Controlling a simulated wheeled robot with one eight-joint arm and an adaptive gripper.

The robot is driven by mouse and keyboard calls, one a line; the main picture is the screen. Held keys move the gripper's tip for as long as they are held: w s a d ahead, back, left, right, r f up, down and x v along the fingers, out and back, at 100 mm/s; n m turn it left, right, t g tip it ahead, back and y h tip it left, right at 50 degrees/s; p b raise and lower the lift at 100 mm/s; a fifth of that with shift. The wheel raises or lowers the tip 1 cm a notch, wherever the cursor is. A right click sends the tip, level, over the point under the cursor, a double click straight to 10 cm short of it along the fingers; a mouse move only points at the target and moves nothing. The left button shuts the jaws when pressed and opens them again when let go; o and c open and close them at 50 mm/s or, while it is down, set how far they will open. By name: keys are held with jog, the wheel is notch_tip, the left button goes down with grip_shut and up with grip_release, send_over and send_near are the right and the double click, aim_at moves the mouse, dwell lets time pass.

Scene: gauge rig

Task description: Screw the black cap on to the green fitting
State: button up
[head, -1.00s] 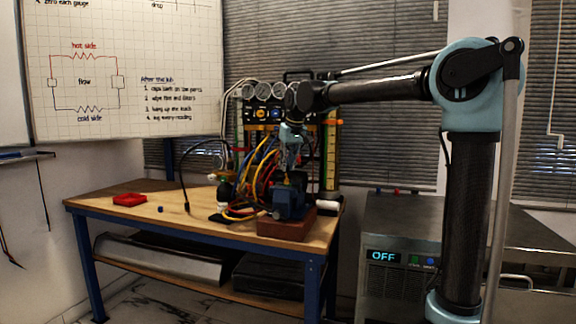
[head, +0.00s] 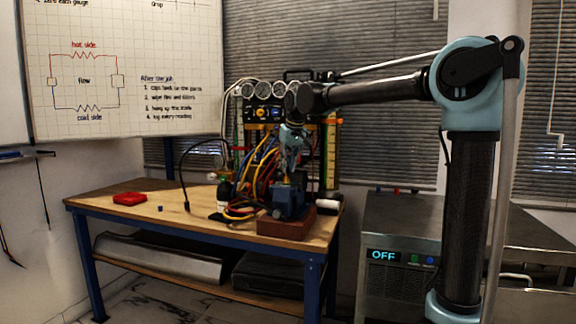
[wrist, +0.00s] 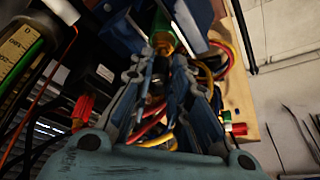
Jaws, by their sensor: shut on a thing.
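My gripper (wrist: 160,52) is shut on a small dark thing, which looks like the black cap (wrist: 159,66). The fingers hide much of it. The green fitting (wrist: 162,22) shows just beyond the fingertips, with a brass-coloured part (wrist: 164,42) at its near end. The fitting sits by the blue vise (wrist: 118,34). In the head view my gripper (head: 289,160) points down right above the vise (head: 291,202). The cap is too small to make out there. I cannot tell whether the cap touches the fitting.
The vise stands on a brown block (head: 285,228) at the bench's (head: 180,220) front right. Coloured hoses (head: 255,175) and a gauge panel (head: 263,113) crowd close behind. A red tray (head: 130,198) and a small blue piece (head: 160,208) lie left, where the bench is mostly clear.

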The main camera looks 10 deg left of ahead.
jog(key=shift+f, duration=0.85)
dwell(1.1)
jog(key=m, duration=0.2)
jog(key=m+h, duration=0.1)
jog(key=m, duration=0.1)
jog(key=shift+m+t+h, duration=0.3)
jog(key=shift+m+t, duration=0.1)
jog(key=shift+d, duration=0.1)
jog(key=shift+c, duration=0.2)
jog(key=shift+m, duration=0.3)
jog(key=shift+m+h, duration=0.6)
jog(key=shift+m, duration=0.5)
grip_shut()
jog(key=m+h, duration=0.1)
jog(key=m, duration=0.2)
